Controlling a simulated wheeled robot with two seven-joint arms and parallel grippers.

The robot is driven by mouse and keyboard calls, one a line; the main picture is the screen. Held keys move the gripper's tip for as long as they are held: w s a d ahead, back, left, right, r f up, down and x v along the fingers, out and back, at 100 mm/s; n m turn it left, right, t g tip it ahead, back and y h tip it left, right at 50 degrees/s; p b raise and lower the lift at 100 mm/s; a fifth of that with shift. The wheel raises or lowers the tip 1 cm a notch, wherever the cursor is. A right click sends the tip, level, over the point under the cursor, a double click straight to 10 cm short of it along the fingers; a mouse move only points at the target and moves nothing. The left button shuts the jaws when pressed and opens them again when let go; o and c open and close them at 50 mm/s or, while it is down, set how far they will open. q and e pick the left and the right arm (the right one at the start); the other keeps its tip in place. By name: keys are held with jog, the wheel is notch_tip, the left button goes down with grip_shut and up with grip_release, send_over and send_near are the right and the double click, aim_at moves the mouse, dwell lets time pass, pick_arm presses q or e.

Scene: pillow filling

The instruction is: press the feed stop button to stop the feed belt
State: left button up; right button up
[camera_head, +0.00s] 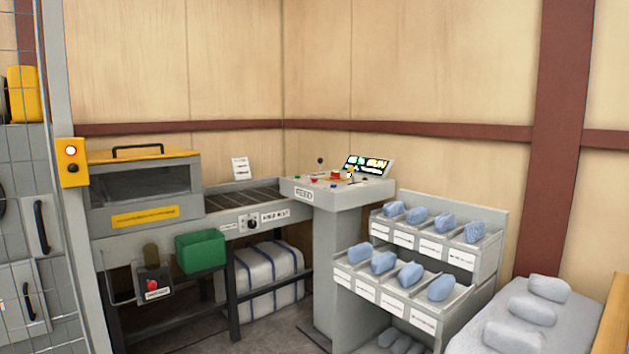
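The feed belt (240,200) is a dark roller bed running from a guarded machine to a grey control console (335,192). A label on the console front seems to read "FEED". The button labels are too small to read, so I cannot tell which one is the feed stop. Another red button (152,284) sits on a dark labelled box below the belt's left end. Neither of my grippers is in view.
A lit display (366,164) stands at the console's back. A black knob (252,223) is on the belt's side. A green bin (201,251) hangs below the belt. A grey rack (490,262) with several blue bundles stands right of the console. Grey pillows (533,308) lie at lower right.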

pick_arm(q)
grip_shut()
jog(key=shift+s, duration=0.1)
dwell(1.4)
